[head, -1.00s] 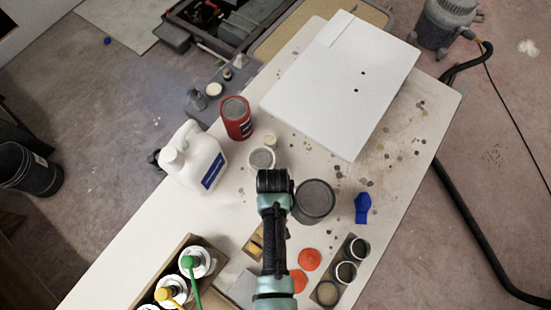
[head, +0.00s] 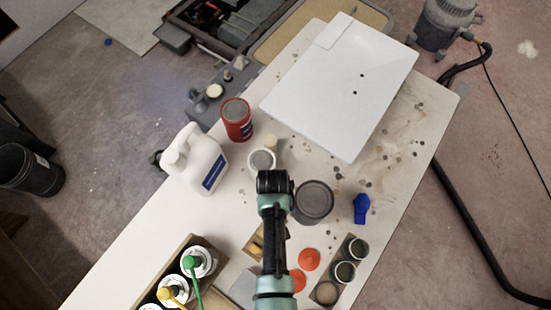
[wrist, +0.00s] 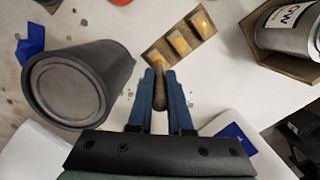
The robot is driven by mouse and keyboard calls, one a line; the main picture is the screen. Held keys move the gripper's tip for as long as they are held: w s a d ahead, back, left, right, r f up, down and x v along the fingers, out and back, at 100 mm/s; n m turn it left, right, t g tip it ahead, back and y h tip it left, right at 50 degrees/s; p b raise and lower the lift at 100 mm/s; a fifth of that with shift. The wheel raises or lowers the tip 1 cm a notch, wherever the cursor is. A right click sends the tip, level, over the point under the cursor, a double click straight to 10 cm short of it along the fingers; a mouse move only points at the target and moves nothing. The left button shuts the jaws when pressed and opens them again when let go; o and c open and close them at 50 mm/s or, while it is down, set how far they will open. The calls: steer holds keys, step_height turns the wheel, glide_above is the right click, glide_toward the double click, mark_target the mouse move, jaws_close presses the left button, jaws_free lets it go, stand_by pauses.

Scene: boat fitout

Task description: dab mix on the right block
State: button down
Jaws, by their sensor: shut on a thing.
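In the wrist view my gripper (wrist: 160,88) is shut on a thin brown stick (wrist: 159,92), which points away from me between the blue fingers. Its far tip overlaps the near-left end of a wooden strip (wrist: 169,33) carrying small yellow-orange blocks. The middle block (wrist: 180,44) and far block (wrist: 201,24) show clearly. The block at the near end (wrist: 154,57) is partly covered by the stick tip; I cannot tell whether they touch. In the head view my arm hides the gripper and part of the strip (head: 249,241).
A large grey pot (wrist: 70,86) stands close left of my gripper in the wrist view.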

steer(key=shift+r+p, duration=2.75)
steer(key=shift+r, duration=0.3)
steer(key=shift+f, duration=0.1)
